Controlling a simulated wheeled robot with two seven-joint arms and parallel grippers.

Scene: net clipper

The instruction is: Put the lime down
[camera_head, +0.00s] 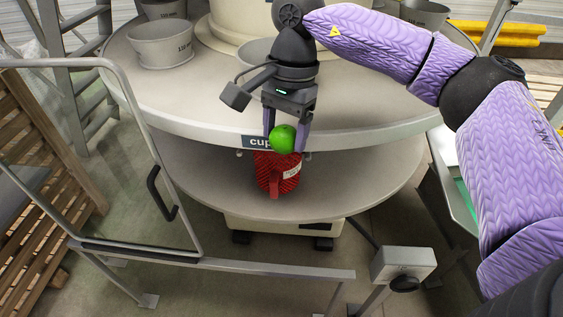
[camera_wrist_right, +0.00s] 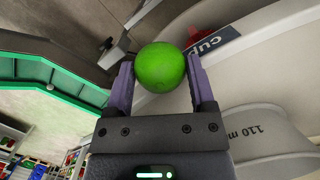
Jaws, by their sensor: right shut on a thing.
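A round green lime (camera_head: 283,138) is held between the fingers of my right gripper (camera_head: 286,140). In the right wrist view the lime (camera_wrist_right: 160,67) sits between the two purple fingertips (camera_wrist_right: 160,80). In the head view the lime shows in front of the upper round shelf's front edge, beside the "cup" label (camera_head: 262,142). A red patterned cup (camera_head: 277,172) stands on the lower round shelf (camera_head: 345,185), just below the lime in the picture. The lime and gripper hide part of its top. My left gripper is in neither view.
The upper round shelf (camera_head: 350,107) carries several grey pots, one (camera_head: 161,44) at left. A metal rail frame (camera_head: 215,262) stands in front. A grey box with a black knob (camera_head: 403,265) is at lower right. The lower shelf is bare around the cup.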

